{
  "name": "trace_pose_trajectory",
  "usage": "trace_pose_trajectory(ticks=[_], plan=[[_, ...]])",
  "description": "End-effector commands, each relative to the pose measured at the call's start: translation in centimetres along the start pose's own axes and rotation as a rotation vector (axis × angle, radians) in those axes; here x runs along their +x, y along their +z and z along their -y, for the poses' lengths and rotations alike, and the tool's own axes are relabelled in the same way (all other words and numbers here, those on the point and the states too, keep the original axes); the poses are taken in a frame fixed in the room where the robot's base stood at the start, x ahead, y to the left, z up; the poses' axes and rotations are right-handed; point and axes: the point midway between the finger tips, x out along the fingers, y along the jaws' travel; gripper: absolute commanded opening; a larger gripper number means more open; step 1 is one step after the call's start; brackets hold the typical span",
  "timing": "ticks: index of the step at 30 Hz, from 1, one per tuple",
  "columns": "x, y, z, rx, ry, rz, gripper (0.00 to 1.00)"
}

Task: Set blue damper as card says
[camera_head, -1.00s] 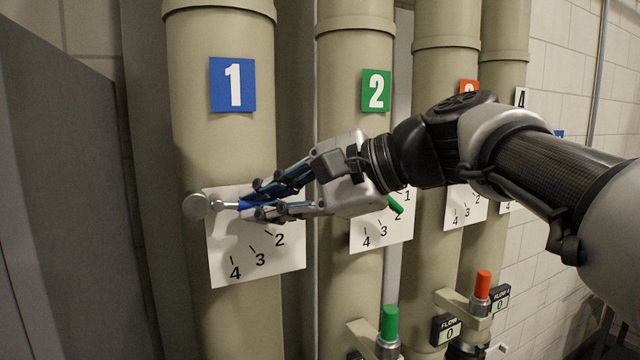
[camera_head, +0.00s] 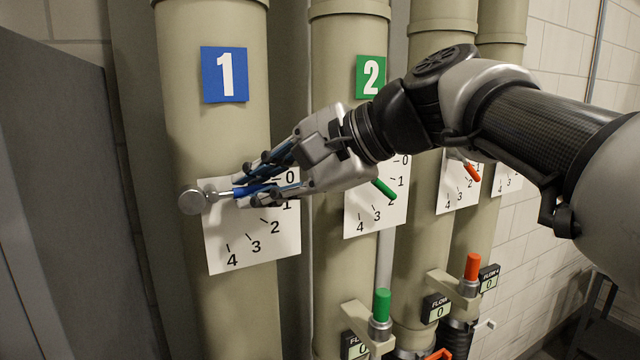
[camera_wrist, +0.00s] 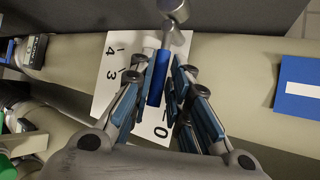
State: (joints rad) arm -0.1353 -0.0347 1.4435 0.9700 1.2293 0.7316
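The blue damper handle (camera_head: 254,190) sticks out on a metal rod from a round grey knob (camera_head: 192,201) on pipe 1. It points right, near the 0 on the white dial plate (camera_head: 222,222), which is marked 0 to 4. My gripper (camera_head: 246,186) reaches in from the right, with fingers above and below the handle. In the wrist view the blue handle (camera_wrist: 158,80) lies between the spread fingers (camera_wrist: 160,85), with small gaps seeming to show. No instruction card is identifiable in these views.
Pipe 2's green handle (camera_head: 383,188) and an orange-red handle (camera_head: 472,171) stand to the right beside their dials. Below are a green knob (camera_head: 382,305), a red knob (camera_head: 472,266) and flow displays (camera_head: 438,309) reading 0. A grey panel (camera_head: 60,200) stands at the left.

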Motion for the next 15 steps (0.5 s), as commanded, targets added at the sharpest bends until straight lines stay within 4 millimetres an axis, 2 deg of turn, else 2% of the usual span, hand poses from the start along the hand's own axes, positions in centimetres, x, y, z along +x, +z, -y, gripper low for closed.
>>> trace_pose_trajectory(ticks=[10,15], plan=[[-0.1,0.0,0.0,0.002,0.000,0.001,0.21],[-2.0,-0.1,0.1,0.002,-0.003,-0.003,0.21]])
